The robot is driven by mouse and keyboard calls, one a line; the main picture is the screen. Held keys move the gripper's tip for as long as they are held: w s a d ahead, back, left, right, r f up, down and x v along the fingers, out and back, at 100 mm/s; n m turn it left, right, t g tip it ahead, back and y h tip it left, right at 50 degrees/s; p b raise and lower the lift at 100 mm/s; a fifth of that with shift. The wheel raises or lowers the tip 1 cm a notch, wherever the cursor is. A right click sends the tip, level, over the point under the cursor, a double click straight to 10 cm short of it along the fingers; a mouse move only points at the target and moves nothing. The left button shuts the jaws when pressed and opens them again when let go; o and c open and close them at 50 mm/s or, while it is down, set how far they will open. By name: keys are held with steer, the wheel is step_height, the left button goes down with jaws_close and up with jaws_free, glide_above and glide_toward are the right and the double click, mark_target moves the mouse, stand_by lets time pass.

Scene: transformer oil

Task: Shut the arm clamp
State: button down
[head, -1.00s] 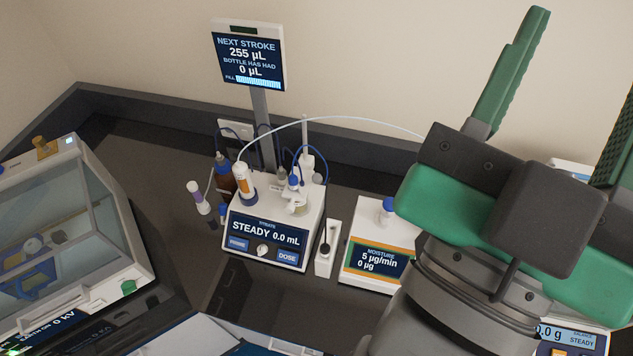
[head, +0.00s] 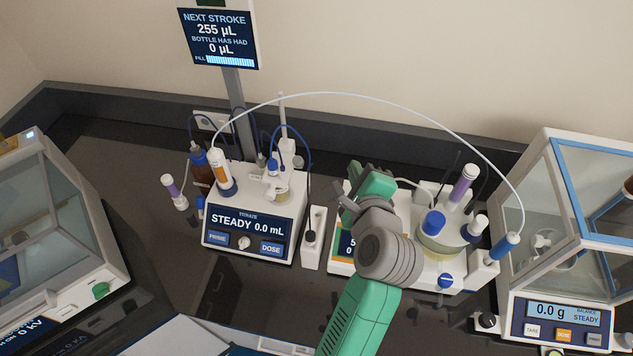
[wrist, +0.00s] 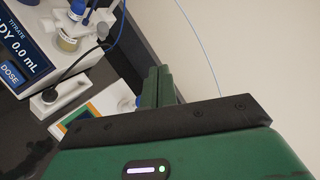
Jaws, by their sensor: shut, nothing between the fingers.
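I cannot tell for sure which part is the arm clamp. The titrator (head: 253,215), reading STEADY 0.0 mL, has a white upright rod (head: 283,118) and a small arm with a blue-topped fitting (head: 272,166) over a beaker; a clamp there is too small to make out. My gripper (head: 371,180) is in front of the moisture unit (head: 340,258), to the right of the titrator and apart from its arm. In the wrist view its green fingers (wrist: 157,88) are together and empty. The beaker (wrist: 70,40) shows at upper left there.
A white tube (head: 370,97) arches over my gripper from the titrator to the right. The moisture vessel (head: 440,240) with upright caps stands close right of my arm. A glass-sided balance (head: 560,315) is at right, a glass-lidded tester (head: 100,265) at left.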

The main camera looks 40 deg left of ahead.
steer(key=s+a+f+m+g, duration=0.1)
steer(key=f+m, duration=0.1)
steer(key=f, duration=0.4)
steer(key=s+a+f+m+g+y+b, duration=0.1)
steer(key=a+f+m+g, duration=0.1)
steer(key=f, duration=0.4)
steer(key=shift+s+a+f+m, duration=0.25)
steer(key=shift+a+m, duration=0.05)
steer(key=shift+m, duration=0.5)
steer(key=b, duration=0.1)
glide_toward(302, 166)
step_height(302, 166, down, 4)
steer(key=w, duration=0.2)
steer(key=shift+w+a+r, duration=0.2)
steer(key=shift+w+a, duration=0.05)
steer(key=shift+a, duration=0.45)
steer(key=shift+w+a+r, duration=0.2)
steer(key=shift+w+a, duration=0.05)
steer(key=shift+a, duration=0.5)
steer(key=shift+w+a+r, duration=0.2)
steer(key=shift+w+a, duration=0.05)
steer(key=shift+a, duration=0.45)
